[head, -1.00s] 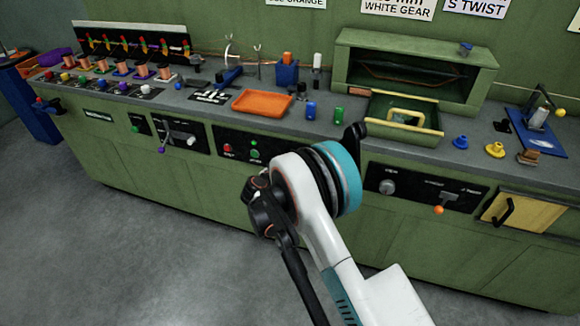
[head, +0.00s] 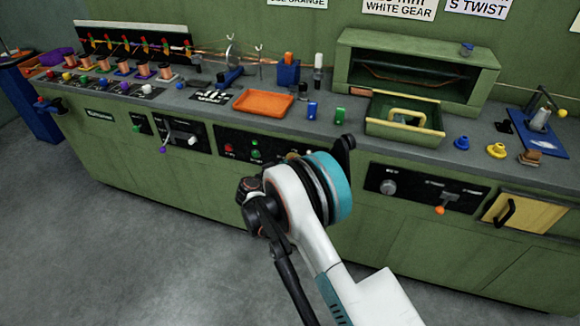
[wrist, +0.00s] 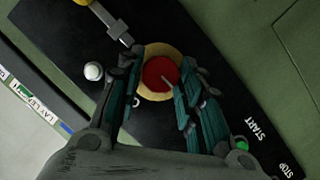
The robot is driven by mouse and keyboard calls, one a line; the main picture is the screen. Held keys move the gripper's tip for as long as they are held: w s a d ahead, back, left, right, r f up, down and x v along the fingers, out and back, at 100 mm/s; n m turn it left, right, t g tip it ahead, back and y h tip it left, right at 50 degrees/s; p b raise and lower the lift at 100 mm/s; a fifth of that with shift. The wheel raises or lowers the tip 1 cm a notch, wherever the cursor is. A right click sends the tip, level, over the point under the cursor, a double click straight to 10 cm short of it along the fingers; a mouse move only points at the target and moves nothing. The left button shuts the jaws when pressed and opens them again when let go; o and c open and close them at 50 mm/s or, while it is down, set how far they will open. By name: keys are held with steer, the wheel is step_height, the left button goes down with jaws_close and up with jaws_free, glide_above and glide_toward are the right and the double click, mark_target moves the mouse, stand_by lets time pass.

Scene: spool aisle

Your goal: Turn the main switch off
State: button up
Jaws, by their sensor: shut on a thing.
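The main switch (wrist: 158,72) is a red rotary knob on a round yellow plate on a black panel, seen in the wrist view. My gripper (wrist: 160,88) has its dark teal fingers on both sides of the red knob and is shut on it. A light pointer mark on the knob runs at a slant. In the head view, my gripper and the red knob are hidden behind my wrist; only a bit of yellow (head: 294,155) shows beside it at the black panel.
A green start button (wrist: 243,145) sits near the START and STOP labels. A white knob (wrist: 93,71) and a metal lever (wrist: 118,28) lie on the other side. The floor in front is clear.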

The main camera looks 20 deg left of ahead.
steer(key=o, duration=1.1)
steer(key=shift+c, duration=0.2)
steer(key=v, duration=1.2)
